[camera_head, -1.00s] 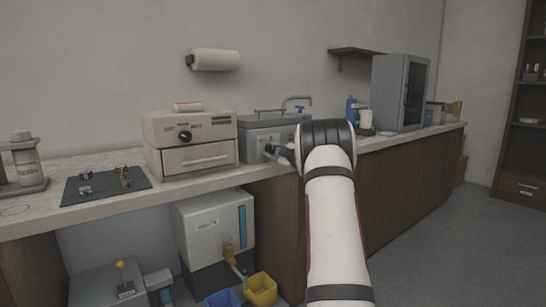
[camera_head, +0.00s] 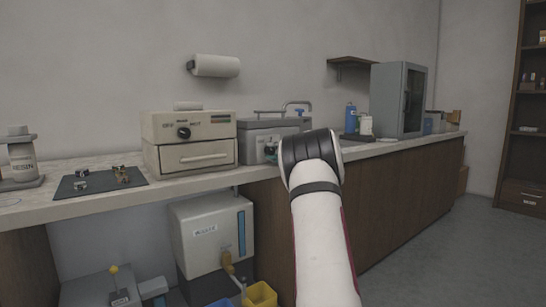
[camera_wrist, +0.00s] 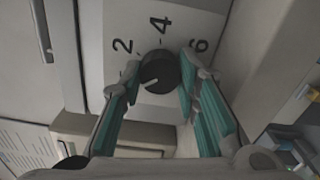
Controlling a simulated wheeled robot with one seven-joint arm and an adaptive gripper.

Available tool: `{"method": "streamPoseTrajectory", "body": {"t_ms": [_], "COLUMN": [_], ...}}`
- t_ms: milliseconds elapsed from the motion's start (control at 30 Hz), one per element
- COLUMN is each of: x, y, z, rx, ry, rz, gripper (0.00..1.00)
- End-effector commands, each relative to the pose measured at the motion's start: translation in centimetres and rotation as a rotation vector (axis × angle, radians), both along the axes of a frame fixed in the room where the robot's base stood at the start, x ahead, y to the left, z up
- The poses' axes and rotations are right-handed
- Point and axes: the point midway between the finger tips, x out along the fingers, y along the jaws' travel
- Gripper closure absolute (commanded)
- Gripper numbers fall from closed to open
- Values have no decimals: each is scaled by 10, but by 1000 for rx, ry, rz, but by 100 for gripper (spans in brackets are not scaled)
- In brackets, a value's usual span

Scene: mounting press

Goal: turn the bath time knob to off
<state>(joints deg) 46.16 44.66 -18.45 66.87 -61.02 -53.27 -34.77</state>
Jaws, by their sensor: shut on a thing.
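The bath time knob (camera_wrist: 159,72) is a round black dial on a pale panel with 2, 4 and 6 printed around it. My gripper (camera_wrist: 160,69) has its teal-padded fingers on both sides of the dial, shut on it. The dial's pointer is hard to read, and no off mark is legible. In the head view the grey bath (camera_head: 257,131) stands on the counter, and my gripper (camera_head: 271,152) is at its front, mostly hidden by my wrist. The knob cannot be made out there.
A beige oven-like box (camera_head: 190,128) stands left of the bath. A dark mat (camera_head: 98,183) with small parts lies further left. A grey cabinet (camera_head: 398,98) and bottles stand to the right. A yellow bin (camera_head: 262,294) is below the counter.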

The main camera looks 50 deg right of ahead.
Motion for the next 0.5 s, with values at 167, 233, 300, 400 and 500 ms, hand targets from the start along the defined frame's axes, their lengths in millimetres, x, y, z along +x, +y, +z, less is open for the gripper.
{"method": "streamPoseTrajectory", "body": {"t_ms": [167,233,300,400,500], "x": [1,1,1,1,1], "y": [0,0,0,0,0], "z": [-2,-2,-1,-1,-1], "rx": [-36,-44,-48,-49,-48], "ry": [11,13,14,14,14], "rz": [1,1,1,1,1], "gripper": [99,99,99,99,99]}}
